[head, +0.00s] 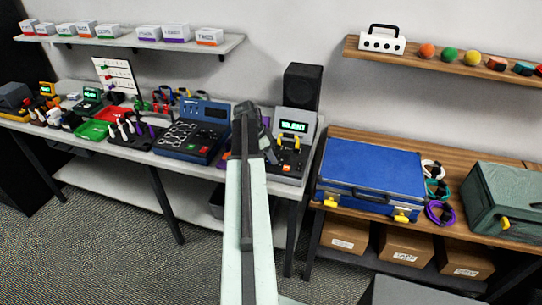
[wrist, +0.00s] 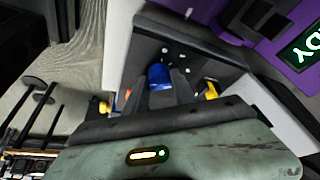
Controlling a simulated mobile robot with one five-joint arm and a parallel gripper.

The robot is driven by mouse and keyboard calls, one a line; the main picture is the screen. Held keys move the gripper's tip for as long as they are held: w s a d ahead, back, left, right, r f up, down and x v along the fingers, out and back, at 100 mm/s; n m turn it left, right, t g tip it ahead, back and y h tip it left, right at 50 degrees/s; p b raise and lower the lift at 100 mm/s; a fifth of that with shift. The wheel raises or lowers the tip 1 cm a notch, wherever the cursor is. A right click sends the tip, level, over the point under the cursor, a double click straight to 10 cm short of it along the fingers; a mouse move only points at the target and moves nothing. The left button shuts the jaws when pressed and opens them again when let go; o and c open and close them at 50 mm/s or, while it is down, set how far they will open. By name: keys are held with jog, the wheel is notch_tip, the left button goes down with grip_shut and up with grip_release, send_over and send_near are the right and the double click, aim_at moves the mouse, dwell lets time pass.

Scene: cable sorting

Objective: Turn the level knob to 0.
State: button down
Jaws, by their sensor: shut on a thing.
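The device with the knob is a grey unit (head: 297,120) with a lit green display, at the right end of the left bench. In the wrist view a blue knob (wrist: 158,72) stands on its dark panel (wrist: 190,55). My gripper (wrist: 160,88) is shut on this blue knob, with a dark finger on each side. In the head view my gripper (head: 268,150) is at the front of the device, and my arm hides the knob. The level marks and the knob's pointer cannot be read.
Yellow parts (wrist: 212,90) flank my fingers in the wrist view. A blue instrument (head: 205,115) stands left of my arm, and a black speaker (head: 301,86) behind the device. A blue case (head: 370,170) lies on the wooden bench to the right.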

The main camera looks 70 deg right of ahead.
jog(key=shift+n, duration=0.3)
jog(key=n, duration=0.2)
jog(key=shift+s+a+n+t+h, duration=0.1)
jog(key=shift+a+n+t+h, duration=0.05)
jog(key=shift+n+t+h, duration=0.25)
jog(key=n, duration=0.2)
jog(key=n+t, duration=0.1)
jog(key=n, duration=0.1)
jog(key=shift+s+n+t+h, duration=0.1)
jog(key=shift+n+t+h, duration=0.2)
jog(key=shift+h, duration=0.1)
jog(key=n+t, duration=0.1)
jog(key=n, duration=0.2)
jog(key=shift+s+n, duration=0.1)
jog(key=shift+n, duration=0.2)
jog(key=shift+s+n+t, duration=0.1)
jog(key=shift+n+t, duration=0.8)
jog(key=shift+n, duration=1.1)
jog(key=c, duration=1.1)
grip_release()
